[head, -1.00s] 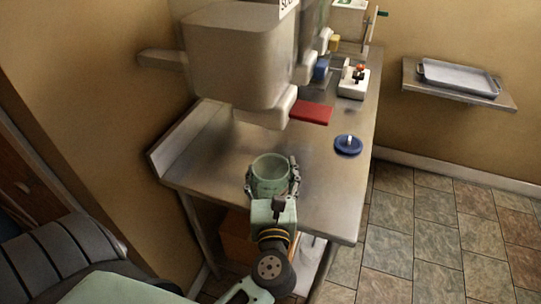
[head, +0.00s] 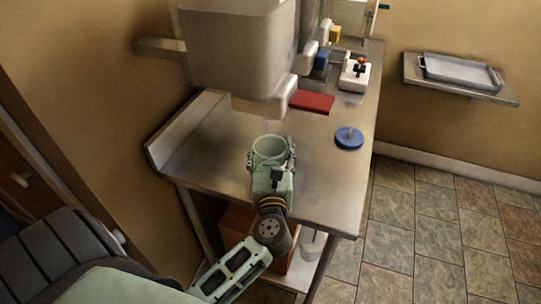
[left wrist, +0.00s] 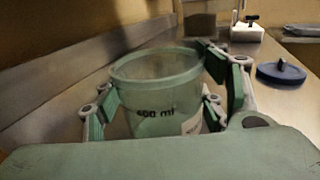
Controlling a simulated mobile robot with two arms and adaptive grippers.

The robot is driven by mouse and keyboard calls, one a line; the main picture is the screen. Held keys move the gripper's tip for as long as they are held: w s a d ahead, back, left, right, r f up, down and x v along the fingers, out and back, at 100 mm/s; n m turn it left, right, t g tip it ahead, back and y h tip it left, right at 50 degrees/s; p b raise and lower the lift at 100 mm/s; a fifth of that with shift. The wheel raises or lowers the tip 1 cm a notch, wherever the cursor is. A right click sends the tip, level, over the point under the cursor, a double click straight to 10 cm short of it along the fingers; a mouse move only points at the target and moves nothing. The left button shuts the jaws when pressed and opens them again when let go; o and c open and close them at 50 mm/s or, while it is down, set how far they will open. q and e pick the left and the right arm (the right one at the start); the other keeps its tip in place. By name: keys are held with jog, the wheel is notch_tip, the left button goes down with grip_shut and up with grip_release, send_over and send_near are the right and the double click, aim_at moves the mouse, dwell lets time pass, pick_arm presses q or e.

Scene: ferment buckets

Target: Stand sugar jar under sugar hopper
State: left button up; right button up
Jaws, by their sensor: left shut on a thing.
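The sugar jar is a pale green, see-through, open-topped jar (head: 270,149), upright over the metal bench. In the left wrist view the jar (left wrist: 158,92) shows a "600 ml"-like marking and part of a pale label. My left gripper (head: 271,162) is shut around the jar, with a finger on each side. The large beige hopper (head: 238,50) hangs on the wall above the bench, its spout (head: 275,100) beyond the jar and higher. The jar is on the near side of the spout. I cannot tell whether its base touches the bench. My right gripper is not in view.
A blue round lid (head: 348,139) with a knob lies right of the jar on the metal bench (head: 215,150). A red block (head: 312,101) and a white device (head: 355,73) sit farther back. A tray (head: 460,72) rests on a wall shelf.

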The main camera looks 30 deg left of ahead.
pick_arm(q)
jog(key=shift+r, duration=0.1)
jog(key=o, duration=1.5)
jog(key=shift+f, duration=0.2)
jog(key=shift+o, duration=0.2)
jog(key=shift+r, duration=0.25)
jog(key=b+v, duration=0.3)
jog(key=v, duration=0.8)
jog(key=shift+s+d+f, duration=0.15)
jog(key=shift+s+d, duration=0.05)
jog(key=shift+s, duration=0.05)
jog(key=shift+s+d, duration=0.15)
jog(key=shift+s, duration=0.1)
